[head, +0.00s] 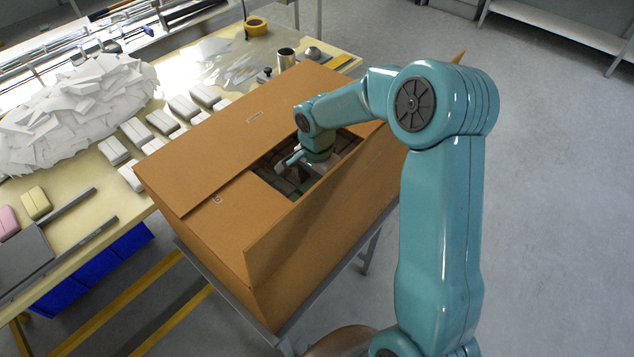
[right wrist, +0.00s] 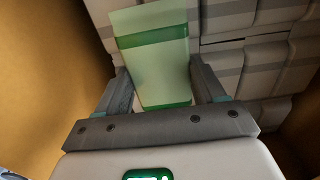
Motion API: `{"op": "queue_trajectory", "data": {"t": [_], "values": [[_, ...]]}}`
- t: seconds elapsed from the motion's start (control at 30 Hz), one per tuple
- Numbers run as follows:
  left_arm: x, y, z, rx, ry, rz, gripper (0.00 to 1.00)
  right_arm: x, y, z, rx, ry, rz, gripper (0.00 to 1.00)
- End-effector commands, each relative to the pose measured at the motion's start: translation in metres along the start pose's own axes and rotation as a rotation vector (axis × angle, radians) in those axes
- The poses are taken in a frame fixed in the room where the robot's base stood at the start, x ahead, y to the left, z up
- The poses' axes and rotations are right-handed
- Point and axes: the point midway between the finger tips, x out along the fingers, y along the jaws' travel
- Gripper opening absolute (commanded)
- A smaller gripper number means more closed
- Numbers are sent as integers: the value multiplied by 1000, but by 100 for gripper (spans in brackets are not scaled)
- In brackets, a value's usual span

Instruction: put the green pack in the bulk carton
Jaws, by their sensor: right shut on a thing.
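The bulk carton (head: 215,160) is a large brown box on a stand, its top flaps partly open around a gap. My right arm reaches down through that gap, and my right gripper (head: 297,165) is inside the carton. In the right wrist view, my right gripper (right wrist: 160,72) is shut on the green pack (right wrist: 152,60), pale green with darker green bands. The pack sits between the fingers, in front of stacked white-and-grey packs (right wrist: 260,65) inside the carton. Whether it touches them I cannot tell. My left gripper is not in view.
A raised carton flap (head: 320,225) stands close beside my arm. The table (head: 85,255) at left holds several white packs (head: 160,122), a yellow-green pack (head: 36,203), a pink pack (head: 8,222) and a heap of white wrappers (head: 75,110). The floor at right is clear.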

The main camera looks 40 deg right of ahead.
Motion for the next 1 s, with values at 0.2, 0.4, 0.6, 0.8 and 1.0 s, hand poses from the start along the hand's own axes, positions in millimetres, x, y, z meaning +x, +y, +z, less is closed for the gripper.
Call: {"op": "queue_trajectory", "data": {"t": [0.2,0.4,0.6,0.8,1.0], "values": [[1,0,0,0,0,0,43,0,0,0,0,0,0,41],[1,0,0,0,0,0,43,0,0,0,0,0,0,41],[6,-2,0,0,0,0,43,1,0,0,0,0,-1,41],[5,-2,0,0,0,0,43,0,0,0,0,0,-1,41],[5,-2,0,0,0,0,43,1,0,0,0,0,0,41]]}}
